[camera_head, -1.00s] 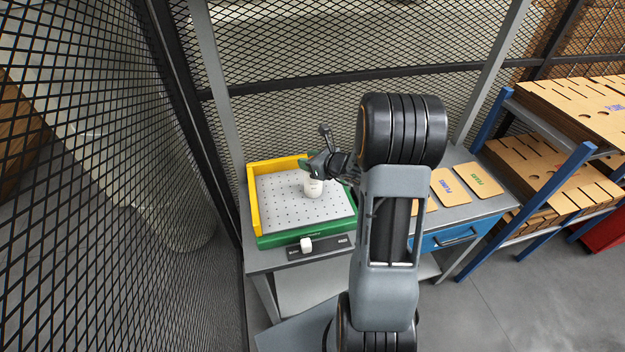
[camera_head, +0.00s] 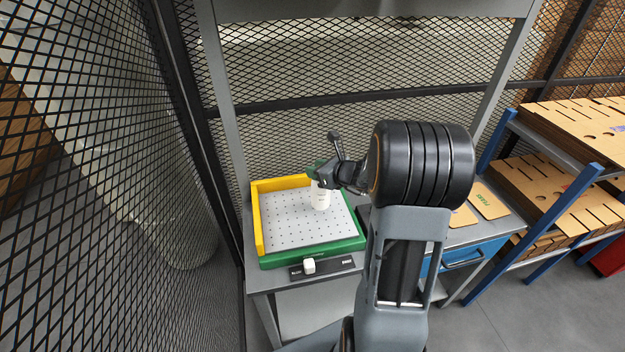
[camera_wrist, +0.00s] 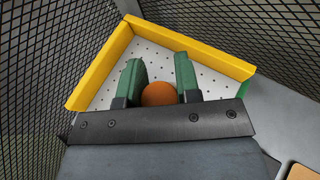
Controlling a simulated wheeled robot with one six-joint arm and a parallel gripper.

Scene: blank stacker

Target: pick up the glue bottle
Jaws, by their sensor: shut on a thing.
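The glue bottle is a white bottle (camera_head: 320,198) over the perforated plate of the tray, in the head view. In the wrist view, its round orange top (camera_wrist: 159,94) shows between the two green finger pads. My gripper (camera_head: 319,180) is shut on the bottle's upper part, and it also shows in the wrist view (camera_wrist: 160,88). The bottle is upright. Whether its base is clear of the plate is hard to tell. The fingers hide its top in the head view.
The tray has yellow walls (camera_head: 258,222) at the back and left and a green front edge (camera_head: 315,256). A small panel with a white knob (camera_head: 309,266) is in front. Flat tan cards (camera_head: 489,203) lie to the right. Wire mesh fences the left and back.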

